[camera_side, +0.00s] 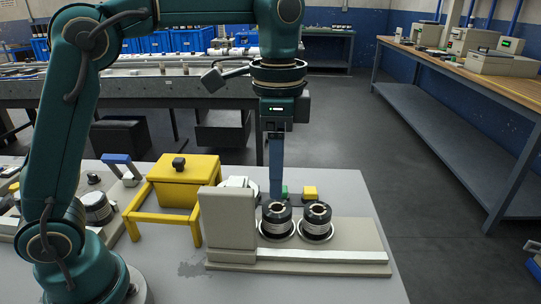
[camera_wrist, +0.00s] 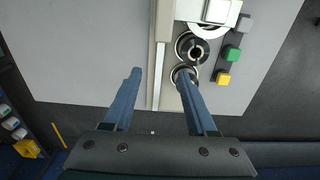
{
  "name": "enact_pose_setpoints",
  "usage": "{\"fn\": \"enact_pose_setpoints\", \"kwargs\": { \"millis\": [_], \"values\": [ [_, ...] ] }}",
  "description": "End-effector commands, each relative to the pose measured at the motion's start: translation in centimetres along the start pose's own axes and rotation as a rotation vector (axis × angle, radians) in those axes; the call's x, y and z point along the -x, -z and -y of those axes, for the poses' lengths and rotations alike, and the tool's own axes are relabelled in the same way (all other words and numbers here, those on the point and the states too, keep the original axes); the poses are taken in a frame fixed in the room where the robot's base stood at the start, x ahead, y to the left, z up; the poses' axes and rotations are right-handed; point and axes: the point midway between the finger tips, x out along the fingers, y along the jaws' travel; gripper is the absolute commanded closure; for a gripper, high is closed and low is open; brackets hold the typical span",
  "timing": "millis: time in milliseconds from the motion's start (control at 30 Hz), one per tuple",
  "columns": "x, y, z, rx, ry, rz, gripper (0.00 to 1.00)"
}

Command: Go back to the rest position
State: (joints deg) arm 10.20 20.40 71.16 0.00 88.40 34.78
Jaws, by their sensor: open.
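My gripper (camera_side: 276,196) points down over the table, behind the two black-and-silver rolls in the side view. In the wrist view its blue fingers (camera_wrist: 160,88) are spread wide apart with nothing between them. One roll (camera_side: 277,221) stands on the beige wrapper machine (camera_side: 228,222) next to its upright block. The other roll (camera_side: 316,222) stands to its right. In the wrist view one roll (camera_wrist: 190,46) shows fully, and the right finger partly covers the other (camera_wrist: 180,72). Whether a finger touches a roll cannot be told.
A yellow box (camera_side: 184,183) on a yellow stand is left of the machine. Green (camera_wrist: 232,53) and yellow (camera_wrist: 223,79) buttons sit beside the rolls. Another machine with a blue handle (camera_side: 117,158) is at the left. The table's front right (camera_side: 350,285) is clear.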

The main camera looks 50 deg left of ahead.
Motion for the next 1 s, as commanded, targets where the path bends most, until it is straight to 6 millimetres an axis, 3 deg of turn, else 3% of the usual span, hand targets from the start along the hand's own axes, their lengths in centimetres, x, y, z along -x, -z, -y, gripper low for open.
{"fn": "enact_pose_setpoints", "kwargs": {
  "millis": [400,500,1000],
  "values": [
    [1.7,-0.7,7.0,0.423,0.036,-0.115,0.43],
    [2.2,-0.2,7.6,0.531,0.04,-0.15,0.43],
    [-2.9,-0.2,7.4,0.523,0.038,-0.145,0.43]
  ]
}}
